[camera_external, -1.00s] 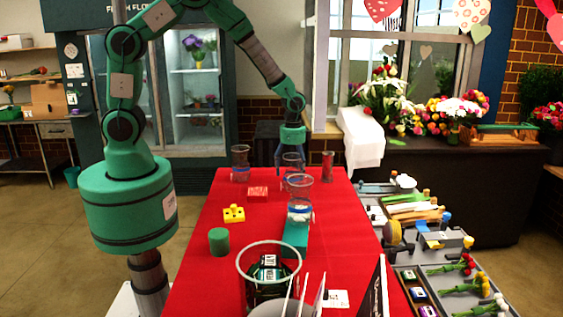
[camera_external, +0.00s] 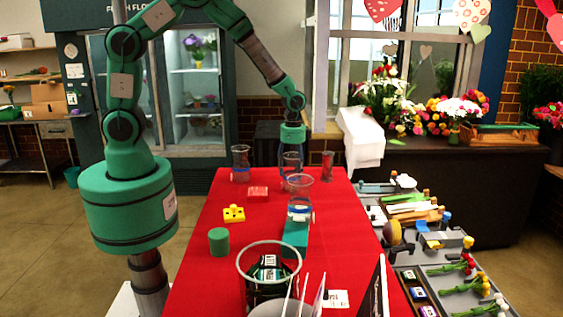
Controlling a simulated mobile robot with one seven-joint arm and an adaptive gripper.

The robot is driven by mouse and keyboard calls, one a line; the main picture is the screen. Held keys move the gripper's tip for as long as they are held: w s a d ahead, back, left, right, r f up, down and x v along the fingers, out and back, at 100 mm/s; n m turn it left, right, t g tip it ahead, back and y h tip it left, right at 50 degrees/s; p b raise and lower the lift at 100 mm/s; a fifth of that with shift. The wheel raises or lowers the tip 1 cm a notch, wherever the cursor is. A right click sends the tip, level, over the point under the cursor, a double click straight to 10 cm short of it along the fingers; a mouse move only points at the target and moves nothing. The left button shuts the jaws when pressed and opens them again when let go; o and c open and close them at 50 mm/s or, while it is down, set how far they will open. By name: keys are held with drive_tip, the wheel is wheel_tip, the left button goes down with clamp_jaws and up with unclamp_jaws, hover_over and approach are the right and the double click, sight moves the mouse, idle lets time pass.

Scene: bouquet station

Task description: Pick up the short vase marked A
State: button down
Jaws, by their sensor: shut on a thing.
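Several clear vases stand on the red table (camera_external: 225,285). My gripper (camera_external: 291,158) points down at the far part of the table, shut on a clear glass vase (camera_external: 292,161). This vase is upright, and its lower part is partly hidden behind a nearer vase. I cannot read a letter on it, and I cannot tell whether its base touches the table. The nearer clear vase (camera_external: 301,191) with a blue band stands in front.
Trays of flowers and tools (camera_external: 440,258) line the right side.

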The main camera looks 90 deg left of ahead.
wheel_tip(320, 180, up, 10)
drive_tip(key=shift+f, duration=0.15)
idle(0.4)
idle(0.6)
